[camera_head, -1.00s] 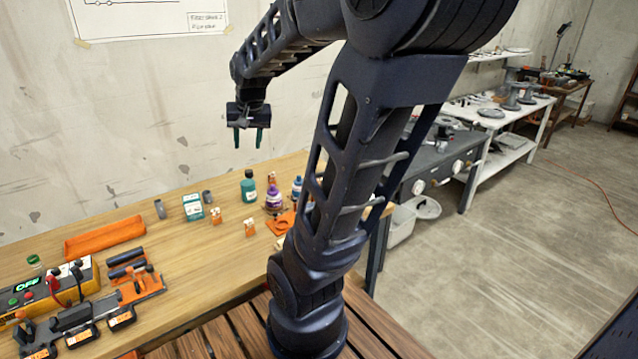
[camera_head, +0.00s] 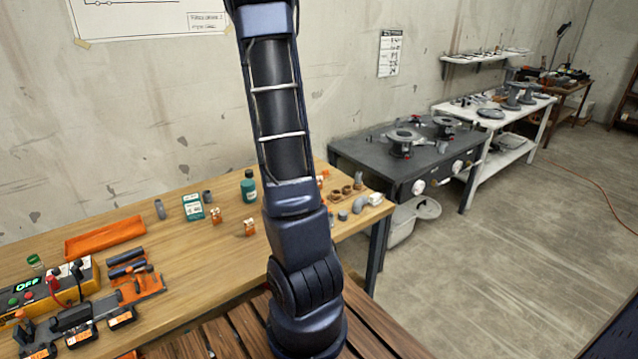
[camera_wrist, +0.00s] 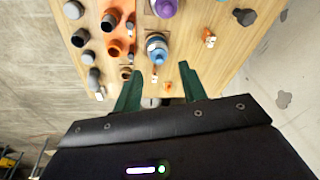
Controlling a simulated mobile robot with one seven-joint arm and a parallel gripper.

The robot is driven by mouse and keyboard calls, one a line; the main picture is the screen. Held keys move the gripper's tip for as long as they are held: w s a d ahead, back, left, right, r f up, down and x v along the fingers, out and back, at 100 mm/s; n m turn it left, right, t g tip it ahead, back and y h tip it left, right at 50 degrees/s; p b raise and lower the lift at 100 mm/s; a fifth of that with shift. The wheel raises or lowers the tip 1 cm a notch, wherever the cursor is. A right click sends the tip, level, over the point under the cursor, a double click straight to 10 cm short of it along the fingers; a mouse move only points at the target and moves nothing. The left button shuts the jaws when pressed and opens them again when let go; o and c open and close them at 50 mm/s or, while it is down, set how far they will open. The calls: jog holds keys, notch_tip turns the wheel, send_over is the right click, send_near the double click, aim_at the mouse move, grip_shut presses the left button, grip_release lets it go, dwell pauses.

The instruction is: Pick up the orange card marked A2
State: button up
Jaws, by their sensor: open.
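Small orange cards with white tops stand on the wooden table. In the head view one card (camera_head: 216,215) is by the teal-and-white box and another card (camera_head: 250,227) is nearer the front edge. A third bit of orange shows beside my arm (camera_head: 321,178). The markings are too small to read, so I cannot tell which is A2. My gripper (camera_wrist: 160,70) is open and empty in the wrist view, its green fingers pointing over the table. An orange-and-white card (camera_wrist: 209,38) lies to the right of the fingers there. In the head view my gripper is out of frame.
A teal bottle (camera_head: 249,187), a teal-and-white box (camera_head: 193,207), an orange tray (camera_head: 105,239) and a yellow meter (camera_head: 45,290) stand on the table. The wrist view shows a blue-capped bottle (camera_wrist: 157,48) and an orange plate (camera_wrist: 117,40). My arm hides the table's middle.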

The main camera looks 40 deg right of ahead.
jog(key=w+d+f+m+h, duration=0.1)
jog(key=d+f, duration=0.6)
jog(key=f, duration=0.1)
jog(key=w+d+f+m+g, duration=0.1)
jog(key=d+f+m, duration=0.1)
jog(key=d+f, duration=0.5)
jog(key=w+d+f+m+g+h, duration=0.1)
jog(key=d+f+m, duration=0.1)
jog(key=d+f, duration=0.5)
jog(key=shift+w+d+f+h, duration=0.1)
jog(key=shift+w+f, duration=0.05)
jog(key=shift+f, duration=0.45)
jog(key=shift+w+d+f+h, duration=0.1)
jog(key=shift+d+f, duration=0.05)
jog(key=shift+f, duration=0.4)
jog(key=shift+w+d+f+h, duration=0.1)
jog(key=shift+w+f, duration=0.05)
jog(key=shift+f, duration=0.45)
grip_shut()
